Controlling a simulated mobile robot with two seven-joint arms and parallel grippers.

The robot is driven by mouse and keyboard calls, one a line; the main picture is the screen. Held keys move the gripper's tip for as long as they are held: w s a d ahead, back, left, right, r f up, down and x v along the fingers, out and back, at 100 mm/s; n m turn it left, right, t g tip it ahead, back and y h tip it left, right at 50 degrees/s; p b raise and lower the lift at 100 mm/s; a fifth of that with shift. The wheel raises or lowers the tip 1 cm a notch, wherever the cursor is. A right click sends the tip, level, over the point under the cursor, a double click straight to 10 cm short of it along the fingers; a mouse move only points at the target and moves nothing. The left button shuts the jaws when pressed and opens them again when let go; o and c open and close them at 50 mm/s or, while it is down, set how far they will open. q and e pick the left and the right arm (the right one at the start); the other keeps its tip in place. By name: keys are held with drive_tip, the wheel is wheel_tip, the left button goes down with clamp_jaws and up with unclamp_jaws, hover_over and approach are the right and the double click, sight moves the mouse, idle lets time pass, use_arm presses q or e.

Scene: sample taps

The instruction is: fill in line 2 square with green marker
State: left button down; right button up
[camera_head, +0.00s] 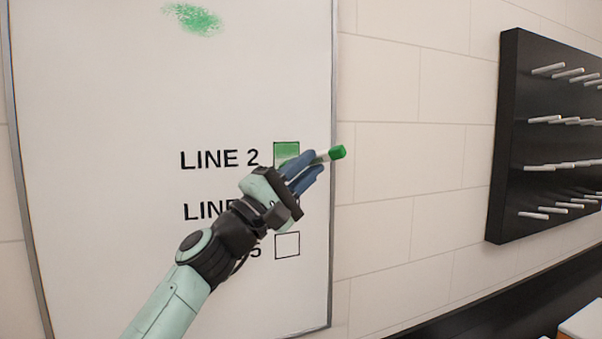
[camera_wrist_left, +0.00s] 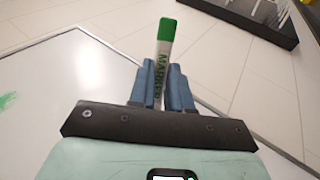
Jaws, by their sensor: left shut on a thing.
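The line 2 square (camera_head: 287,150) is on the whiteboard to the right of the "LINE 2" label (camera_head: 220,159). Its visible upper part is coloured green, with a paler patch lower down. My left gripper (camera_head: 306,172) is in front of the board, just below and right of this square, and covers its lower part. It is shut on the green marker (camera_head: 337,153), whose green end points right. In the left wrist view the marker (camera_wrist_left: 163,65) stands between the two blue fingers (camera_wrist_left: 161,88). I cannot tell whether its other end touches the board. My right gripper is not in view.
The whiteboard (camera_head: 100,120) has a green scribble (camera_head: 193,19) near its top. An empty square (camera_head: 287,245) lies lower down; my arm hides part of the labels. A black panel with several white pegs (camera_head: 510,130) hangs on the right wall.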

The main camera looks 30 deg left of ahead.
sight(329, 156)
use_arm(q)
drive_tip(key=shift+d, duration=0.1)
drive_tip(key=shift+s+d+b, duration=0.35)
drive_tip(key=shift+s+d, duration=0.05)
drive_tip(key=shift+d, duration=0.05)
drive_tip(key=shift+s+d, duration=0.6)
drive_tip(key=shift+s, duration=0.05)
drive_tip(key=shift+w, duration=0.15)
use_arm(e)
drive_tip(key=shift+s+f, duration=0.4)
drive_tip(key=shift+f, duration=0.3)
use_arm(q)
drive_tip(key=shift+a, duration=0.15)
drive_tip(key=w+a+p, duration=0.1)
drive_tip(key=w+a, duration=0.2)
drive_tip(key=a, duration=0.1)
drive_tip(key=shift+w+r, duration=0.1)
drive_tip(key=shift+w, duration=0.15)
drive_tip(key=shift+w+a+p, duration=0.65)
drive_tip(key=shift+w+a, duration=0.05)
drive_tip(key=shift+a, duration=0.05)
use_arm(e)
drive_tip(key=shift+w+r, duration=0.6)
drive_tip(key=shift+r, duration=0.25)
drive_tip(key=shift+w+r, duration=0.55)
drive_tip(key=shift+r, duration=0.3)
